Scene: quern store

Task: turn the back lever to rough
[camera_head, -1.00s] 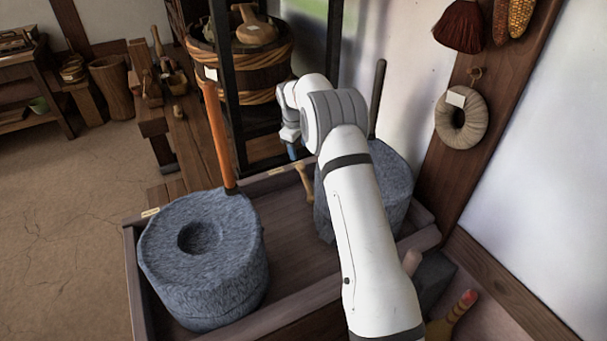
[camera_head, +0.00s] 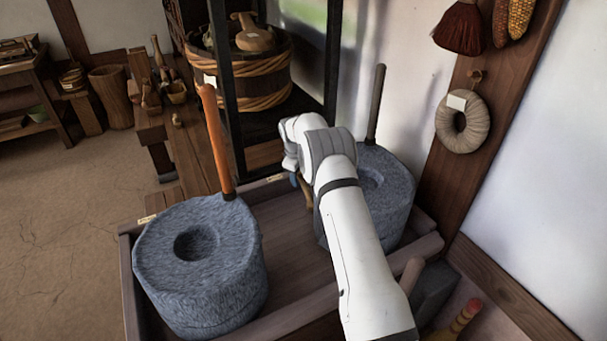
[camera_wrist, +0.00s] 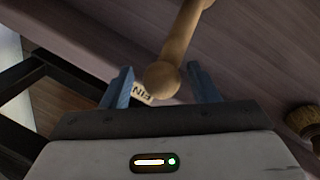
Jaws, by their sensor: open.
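The back lever is a light wooden rod with a round knob. In the head view it (camera_head: 308,193) stands at the tray's far edge, mostly hidden behind my arm. In the wrist view its knob (camera_wrist: 162,80) appears between the two blue fingers of my gripper (camera_wrist: 161,86), with a gap on each side. The fingers are open; I cannot tell whether the knob lies at fingertip depth. A white label (camera_wrist: 141,94), partly covered, shows letters like "FIN" beside the knob. In the head view my gripper (camera_head: 294,181) is a small blue tip beside the lever.
Two grey millstones, left (camera_head: 205,285) and right (camera_head: 393,205), stand in the wooden tray (camera_head: 300,262). An orange handle (camera_head: 217,140) and a dark handle (camera_head: 376,105) rise from them. A black rack post (camera_head: 225,90) stands behind. A wooden peg (camera_head: 411,273) is at the near right.

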